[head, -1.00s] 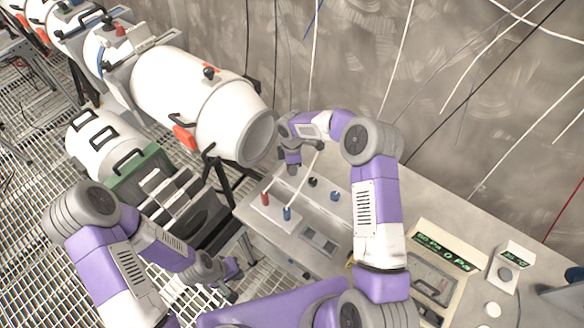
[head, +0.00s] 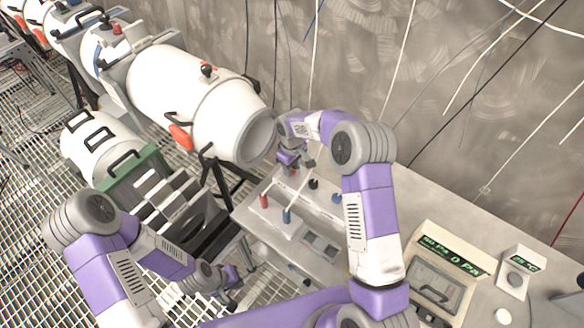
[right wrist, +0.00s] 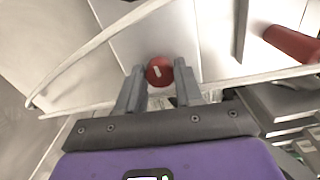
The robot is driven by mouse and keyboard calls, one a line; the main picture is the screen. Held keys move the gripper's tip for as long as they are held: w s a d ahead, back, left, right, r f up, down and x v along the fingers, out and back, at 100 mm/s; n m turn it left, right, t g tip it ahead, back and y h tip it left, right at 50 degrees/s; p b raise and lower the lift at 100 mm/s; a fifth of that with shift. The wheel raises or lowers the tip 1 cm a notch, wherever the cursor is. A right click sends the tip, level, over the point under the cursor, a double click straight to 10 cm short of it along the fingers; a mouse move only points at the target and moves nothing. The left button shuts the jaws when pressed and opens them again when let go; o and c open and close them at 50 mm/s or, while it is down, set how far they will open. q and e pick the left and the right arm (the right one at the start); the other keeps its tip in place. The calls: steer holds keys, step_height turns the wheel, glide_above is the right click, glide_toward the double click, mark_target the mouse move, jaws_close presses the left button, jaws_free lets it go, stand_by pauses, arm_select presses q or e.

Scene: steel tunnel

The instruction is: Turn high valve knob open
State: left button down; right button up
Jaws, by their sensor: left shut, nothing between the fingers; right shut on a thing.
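A round red knob (right wrist: 159,71) with a pale mark on its face sits between the fingertips of my right gripper (right wrist: 159,84) in the right wrist view. The fingers are shut on its sides. In the head view my right gripper (head: 295,165) is at the back of the pale panel (head: 262,224) on the bench, and the knob is mostly hidden there. My left gripper (head: 234,281) is shut and empty, low at the lower left, apart from the panel.
The panel also carries a red-handled lever (head: 264,201), a blue-handled lever (head: 287,215) and a black knob (head: 314,184). A white cylinder (head: 200,105) stands close left of my right gripper. A pressure readout box (head: 446,262) is on the bench at right.

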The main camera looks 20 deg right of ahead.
steer(key=shift+m, duration=0.6)
steer(key=o, duration=1)
steer(key=shift+o, duration=0.2)
steer(key=shift+r+p, duration=0.35)
steer(key=shift+r, duration=3.5)
